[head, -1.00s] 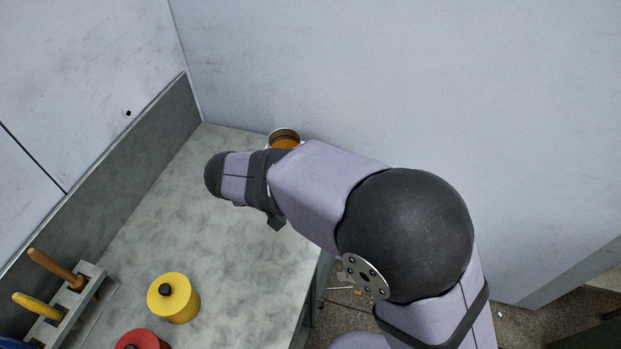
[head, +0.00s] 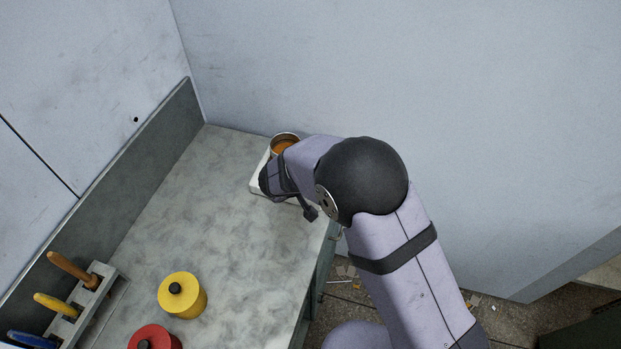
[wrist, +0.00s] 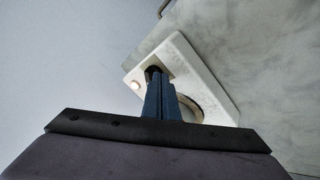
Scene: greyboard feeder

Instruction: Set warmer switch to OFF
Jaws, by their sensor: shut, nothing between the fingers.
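The white warmer (head: 256,183) sits at the far end of the bench, partly hidden by my arm, with a metal cup of orange-brown liquid (head: 284,143) at its back. In the wrist view the warmer (wrist: 188,56) is a white slab with a recessed slot (wrist: 163,71), a small cream round piece (wrist: 136,85) and a round part behind my fingers. My gripper (wrist: 154,76) is shut and empty, its tips over or at the slot. I cannot tell whether they touch anything. The switch position is not clear; the fingers cover part of the slot.
A yellow canister (head: 182,295) and a red canister (head: 155,338) stand at the near part of the bench. A grey rack (head: 90,303) with several coloured handles is at the left. The bench middle is clear. Walls close off the back and left.

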